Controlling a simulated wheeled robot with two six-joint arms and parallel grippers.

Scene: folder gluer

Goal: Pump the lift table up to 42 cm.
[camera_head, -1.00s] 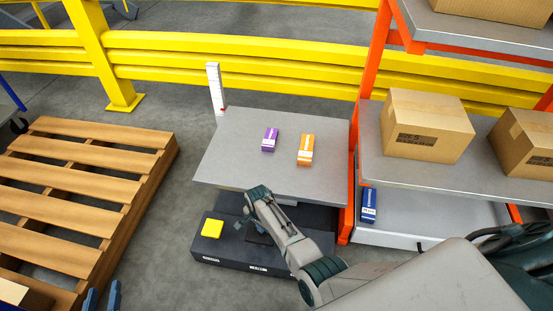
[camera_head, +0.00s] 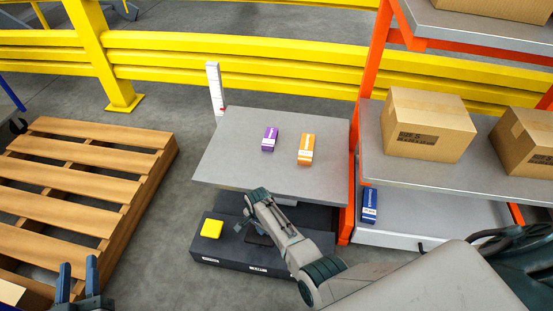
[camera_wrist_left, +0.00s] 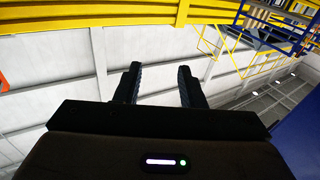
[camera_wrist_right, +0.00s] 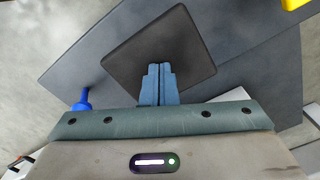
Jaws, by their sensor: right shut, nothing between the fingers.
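The lift table has a grey top (camera_head: 235,165) raised over a dark base (camera_head: 225,257). A white scale post (camera_head: 214,90) with a small red mark stands behind it; its figures are too small to read. My right gripper (camera_wrist_right: 158,72) is shut and empty. In the right wrist view its fingertips are over a dark square pad (camera_wrist_right: 185,35); I cannot tell whether they touch it. In the head view, my right arm partly covers the base. My left gripper (camera_head: 78,272) is open and empty, beside the pallet; its fingers also show in the left wrist view (camera_wrist_left: 157,85).
A purple box (camera_head: 269,139) and an orange box (camera_head: 306,149) lie on the top. A yellow block (camera_head: 211,228) is on the base. A blue knob (camera_wrist_right: 80,100) shows beside the pad. A wooden pallet (camera_head: 90,175) is left, an orange-framed rack (camera_head: 372,90) right, yellow rails (camera_head: 250,60) behind.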

